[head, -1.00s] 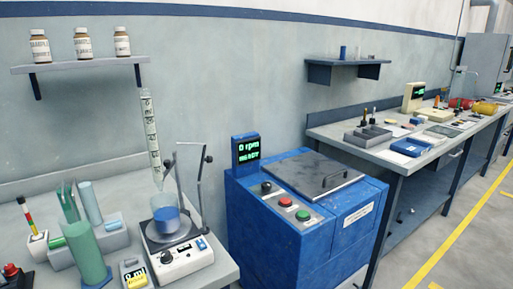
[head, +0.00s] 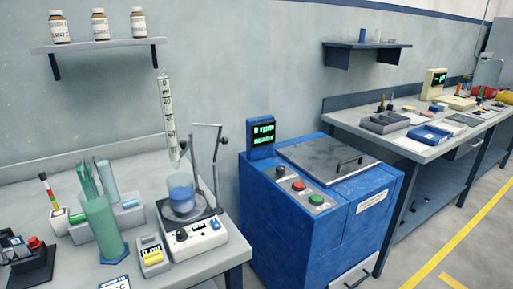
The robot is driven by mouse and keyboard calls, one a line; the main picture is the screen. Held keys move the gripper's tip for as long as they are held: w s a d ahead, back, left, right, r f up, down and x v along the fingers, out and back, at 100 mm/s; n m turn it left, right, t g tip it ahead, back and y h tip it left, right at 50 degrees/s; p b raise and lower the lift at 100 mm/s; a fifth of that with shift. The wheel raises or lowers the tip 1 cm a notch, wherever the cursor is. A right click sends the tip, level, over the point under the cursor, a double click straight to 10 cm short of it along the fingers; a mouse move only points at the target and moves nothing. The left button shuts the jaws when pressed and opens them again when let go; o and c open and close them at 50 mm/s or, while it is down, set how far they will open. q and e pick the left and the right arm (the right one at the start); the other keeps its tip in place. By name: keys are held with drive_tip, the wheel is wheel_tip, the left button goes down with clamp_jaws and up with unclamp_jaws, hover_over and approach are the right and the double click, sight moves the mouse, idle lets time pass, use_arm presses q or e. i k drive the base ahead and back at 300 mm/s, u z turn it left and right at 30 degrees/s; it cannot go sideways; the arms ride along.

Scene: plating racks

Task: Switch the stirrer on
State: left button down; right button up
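The stirrer (head: 200,241) is a white box with a dark top plate on the grey bench at the left. Its front has a dark knob (head: 181,236), a small blue-lit panel and what looks like a switch (head: 215,225). I cannot tell from these whether it is on. A glass beaker of blue liquid (head: 181,196) stands on its plate. A graduated glass tube (head: 167,112) is above the beaker, with a thin metal stand beside it. Neither of my grippers is in view.
A yellow-labelled meter (head: 151,257) stands left of the stirrer, near a green cylinder (head: 104,231). A device with a red button (head: 34,243) is at far left. A blue machine (head: 311,227) reading "0 rpm" stands right of the bench.

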sight(215, 223)
drive_tip(key=k, duration=1.25)
drive_tip(key=u, duration=0.65)
drive_tip(key=i, duration=1.45)
drive_tip(key=z, duration=0.7)
